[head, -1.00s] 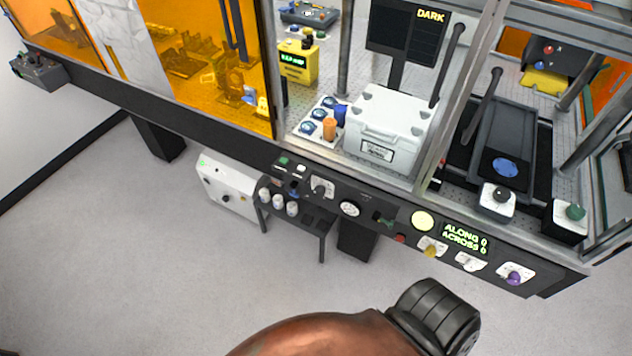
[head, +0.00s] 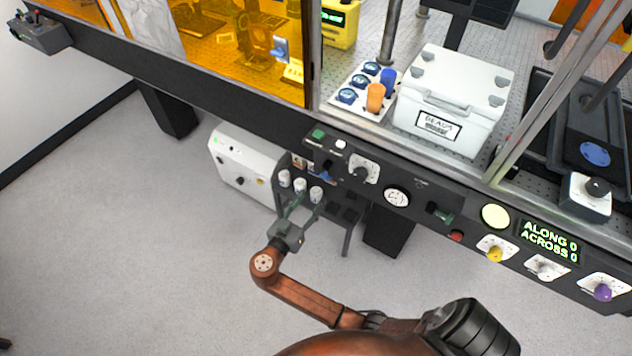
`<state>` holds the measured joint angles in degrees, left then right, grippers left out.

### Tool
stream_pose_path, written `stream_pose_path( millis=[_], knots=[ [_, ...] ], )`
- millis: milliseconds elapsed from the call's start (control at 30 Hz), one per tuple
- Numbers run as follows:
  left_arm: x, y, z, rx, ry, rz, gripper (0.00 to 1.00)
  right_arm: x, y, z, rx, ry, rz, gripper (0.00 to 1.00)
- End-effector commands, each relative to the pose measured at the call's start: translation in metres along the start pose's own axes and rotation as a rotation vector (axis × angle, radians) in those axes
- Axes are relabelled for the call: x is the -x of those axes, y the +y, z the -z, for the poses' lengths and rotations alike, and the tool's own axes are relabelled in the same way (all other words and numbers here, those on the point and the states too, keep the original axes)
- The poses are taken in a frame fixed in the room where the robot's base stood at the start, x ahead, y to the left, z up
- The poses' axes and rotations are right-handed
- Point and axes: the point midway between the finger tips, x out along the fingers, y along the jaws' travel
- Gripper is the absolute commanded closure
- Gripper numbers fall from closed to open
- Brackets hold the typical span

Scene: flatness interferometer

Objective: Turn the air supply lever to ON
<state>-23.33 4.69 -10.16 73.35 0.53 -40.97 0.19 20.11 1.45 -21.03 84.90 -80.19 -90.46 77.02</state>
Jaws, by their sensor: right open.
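My right gripper (head: 303,206) is open and empty, with its fingers pointing up toward the front of the bench. It is in front of the small dark side table with white cylinders, below the control panel. On the dark front panel a green lever-like handle (head: 440,213) sits right of a round white gauge (head: 396,197); it appears to be the air supply lever, but its label is too small to read. The gripper is well to the left of this handle and apart from it. My left gripper is not in view.
White cylinders (head: 300,188) stand on the small table close to my right gripper. A white cabinet (head: 240,165) is left of them. A red button (head: 456,236), a pale round button (head: 495,216) and several knobs line the panel. The floor in front is clear.

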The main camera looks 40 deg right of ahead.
Motion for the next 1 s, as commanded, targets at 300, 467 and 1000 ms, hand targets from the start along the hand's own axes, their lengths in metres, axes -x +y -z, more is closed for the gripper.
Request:
stream_pose_path(
  millis=[300,467,1000],
  knots=[
    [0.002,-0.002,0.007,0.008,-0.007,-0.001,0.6,0.0,0.018,0.046,-0.194,0.095,-0.083,0.54],
    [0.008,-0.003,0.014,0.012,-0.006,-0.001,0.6,-0.026,0.02,0.048,-0.191,0.094,-0.081,0.54],
    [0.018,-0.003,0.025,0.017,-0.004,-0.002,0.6,-0.06,0.023,0.05,-0.188,0.09,-0.08,0.54]
  ],
)
